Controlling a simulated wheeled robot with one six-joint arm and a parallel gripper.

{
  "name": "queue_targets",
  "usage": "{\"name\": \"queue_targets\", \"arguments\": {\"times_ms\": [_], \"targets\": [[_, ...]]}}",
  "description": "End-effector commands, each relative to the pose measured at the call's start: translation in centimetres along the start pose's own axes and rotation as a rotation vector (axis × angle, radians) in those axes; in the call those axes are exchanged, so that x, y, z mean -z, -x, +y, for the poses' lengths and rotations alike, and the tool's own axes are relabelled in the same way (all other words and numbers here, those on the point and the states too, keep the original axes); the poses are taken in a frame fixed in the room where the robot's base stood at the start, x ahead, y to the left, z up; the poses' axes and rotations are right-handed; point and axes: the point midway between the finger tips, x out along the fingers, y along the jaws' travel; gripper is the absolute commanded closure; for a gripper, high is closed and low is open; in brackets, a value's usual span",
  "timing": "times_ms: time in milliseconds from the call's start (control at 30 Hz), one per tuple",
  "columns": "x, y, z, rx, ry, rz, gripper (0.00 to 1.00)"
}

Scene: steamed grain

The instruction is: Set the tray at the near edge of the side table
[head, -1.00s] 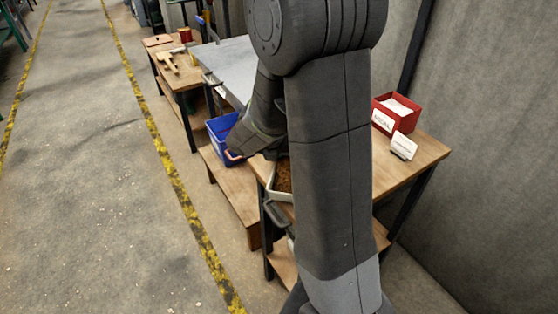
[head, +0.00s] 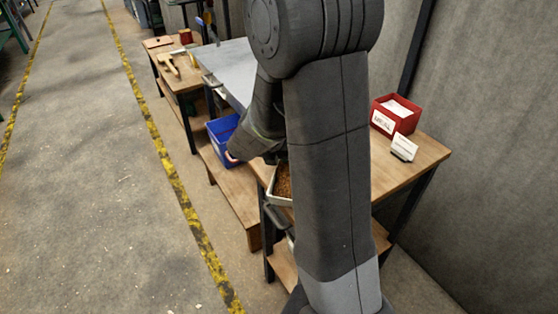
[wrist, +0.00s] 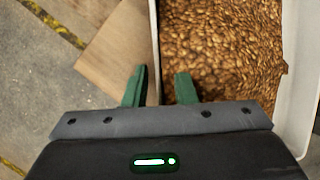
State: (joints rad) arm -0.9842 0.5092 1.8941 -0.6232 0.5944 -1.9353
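The tray is pale-walled and full of brown grain. In the head view the tray (head: 281,201) shows at the near left edge of the wooden side table (head: 425,153), mostly hidden behind my arm. In the wrist view the tray's right wall (wrist: 296,60) and the grain (wrist: 222,45) fill the right half. My gripper (wrist: 160,80) has its two green fingers on either side of the tray's left wall, one outside and one over the grain. Gaps show between the fingers and the wall, so it looks open. The fingertips are hidden in the head view.
A red box (head: 396,114) and a white card (head: 404,147) stand at the back of the side table. A blue bin (head: 222,132) sits on a low wooden bench (head: 238,190) to the left. A wall closes the right side; the floor at left is clear.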

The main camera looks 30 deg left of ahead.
Motion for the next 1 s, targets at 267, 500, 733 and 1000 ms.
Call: {"name": "queue_targets", "arguments": {"times_ms": [267, 500, 733, 1000], "targets": [[-0.2, 5.6, 0.1, -0.004, 0.000, -0.004, 0.76], [-0.1, 9.9, 0.1, -0.004, 0.001, -0.004, 0.76], [0.0, 11.6, 0.0, 0.000, 0.000, 0.000, 0.76], [0.0, 11.6, 0.0, 0.000, 0.000, 0.000, 0.76]]}}
